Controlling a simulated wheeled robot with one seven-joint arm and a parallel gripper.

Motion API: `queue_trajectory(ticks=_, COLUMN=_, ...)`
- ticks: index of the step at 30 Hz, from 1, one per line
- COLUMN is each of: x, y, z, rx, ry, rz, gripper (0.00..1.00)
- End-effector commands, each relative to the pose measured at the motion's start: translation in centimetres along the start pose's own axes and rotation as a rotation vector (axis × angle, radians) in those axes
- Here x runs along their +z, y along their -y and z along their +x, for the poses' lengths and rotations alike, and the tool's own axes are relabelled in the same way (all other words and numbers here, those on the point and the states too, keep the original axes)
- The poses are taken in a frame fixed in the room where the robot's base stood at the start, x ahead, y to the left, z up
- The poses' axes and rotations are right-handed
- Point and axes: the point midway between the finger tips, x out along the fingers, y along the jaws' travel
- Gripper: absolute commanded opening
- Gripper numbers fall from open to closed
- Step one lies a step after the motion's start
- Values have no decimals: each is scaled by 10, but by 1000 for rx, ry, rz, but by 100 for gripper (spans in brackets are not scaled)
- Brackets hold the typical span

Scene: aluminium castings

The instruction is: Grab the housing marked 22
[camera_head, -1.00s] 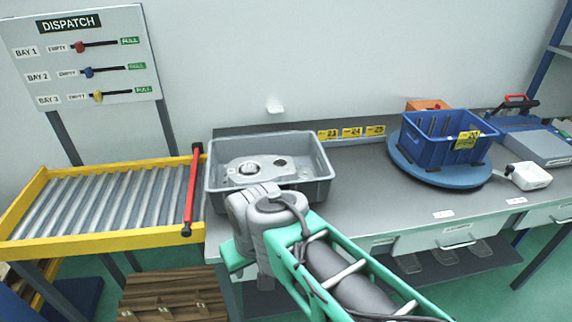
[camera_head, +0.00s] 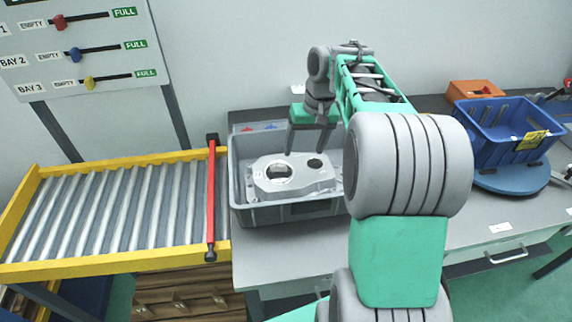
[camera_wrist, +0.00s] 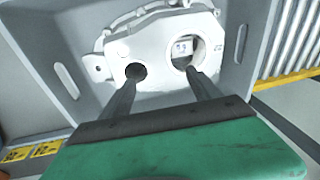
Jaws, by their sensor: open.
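A pale aluminium housing (camera_head: 292,177) lies in the grey bin (camera_head: 290,214) on the bench. It has one large round opening and one smaller dark hole. My gripper (camera_head: 308,153) is open above the far side of the bin, fingers pointing down towards the housing. In the wrist view the housing (camera_wrist: 153,50) fills the upper middle, and the open fingers of my gripper (camera_wrist: 160,78) reach towards its two holes. I cannot tell if they touch it. A small light label shows inside the large opening, but no number on the housing is readable.
A roller conveyor (camera_head: 110,205) with a yellow frame and a red bar (camera_head: 211,195) stands left of the bin. A blue crate (camera_head: 510,140) sits on a blue turntable (camera_head: 512,178) at the right. An orange box (camera_head: 474,90) is behind it.

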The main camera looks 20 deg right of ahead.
Motion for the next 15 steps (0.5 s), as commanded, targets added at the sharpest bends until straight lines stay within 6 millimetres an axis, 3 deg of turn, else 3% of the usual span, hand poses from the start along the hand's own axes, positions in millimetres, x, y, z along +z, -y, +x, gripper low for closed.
queue_trajectory(ticks=15, x=7, y=-4, z=73, rx=0, ry=-1, rz=0, gripper=72)
